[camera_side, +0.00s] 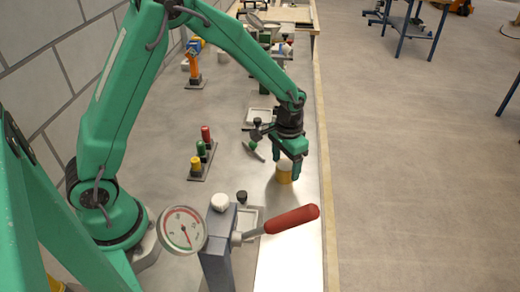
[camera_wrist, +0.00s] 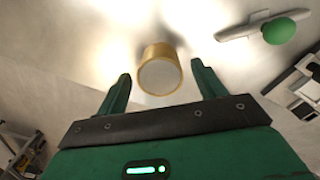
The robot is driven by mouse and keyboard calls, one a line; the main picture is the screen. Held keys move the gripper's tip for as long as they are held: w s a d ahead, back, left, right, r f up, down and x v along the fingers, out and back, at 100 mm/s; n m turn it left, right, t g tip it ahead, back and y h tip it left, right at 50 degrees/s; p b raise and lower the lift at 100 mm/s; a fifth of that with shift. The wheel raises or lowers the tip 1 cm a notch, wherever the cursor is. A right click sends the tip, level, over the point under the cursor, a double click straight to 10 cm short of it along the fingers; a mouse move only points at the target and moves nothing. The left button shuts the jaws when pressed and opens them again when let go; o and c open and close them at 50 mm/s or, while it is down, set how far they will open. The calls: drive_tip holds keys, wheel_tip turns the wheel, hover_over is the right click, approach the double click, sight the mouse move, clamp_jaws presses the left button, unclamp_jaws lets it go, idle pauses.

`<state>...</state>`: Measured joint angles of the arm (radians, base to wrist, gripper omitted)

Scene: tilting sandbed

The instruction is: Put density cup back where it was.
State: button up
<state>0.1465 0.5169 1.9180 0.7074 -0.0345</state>
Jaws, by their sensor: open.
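The density cup, a small gold-yellow cup with a pale top, stands upright on the metal bench near its right edge in the side view (camera_side: 284,173). In the wrist view the density cup (camera_wrist: 160,72) lies ahead of the gap between my fingers. My gripper (camera_side: 296,170) is green, points down and is at the cup in the side view. In the wrist view my gripper (camera_wrist: 160,88) is open, with one finger on each side of the cup's line. Both fingers look apart from the cup.
A gauge (camera_side: 183,230) and a red-handled lever (camera_side: 290,219) stand in front. Red, green and yellow pegs (camera_side: 201,153) are left of my gripper. A green-knobbed tool (camera_side: 253,149) lies close by; its knob shows in the wrist view (camera_wrist: 279,31). The bench's right edge is near.

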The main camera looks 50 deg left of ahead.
sight(284, 165)
wheel_tip(284, 165, up, 11)
drive_tip(key=shift+f, duration=0.15)
idle(0.4)
idle(0.5)
drive_tip(key=s+a+r+t, duration=0.2)
drive_tip(key=s+r, duration=0.1)
drive_tip(key=s, duration=0.4)
drive_tip(key=s+a+r+t, duration=0.1)
drive_tip(key=s+a+r, duration=0.1)
drive_tip(key=s+r, duration=0.2)
drive_tip(key=s+a+r+n+t, duration=0.1)
drive_tip(key=s+r, duration=0.3)
drive_tip(key=s, duration=0.5)
drive_tip(key=shift+s+a+t, duration=0.35)
drive_tip(key=shift+a+t, duration=0.35)
drive_tip(key=shift+t, duration=0.1)
drive_tip(key=shift+r, duration=0.1)
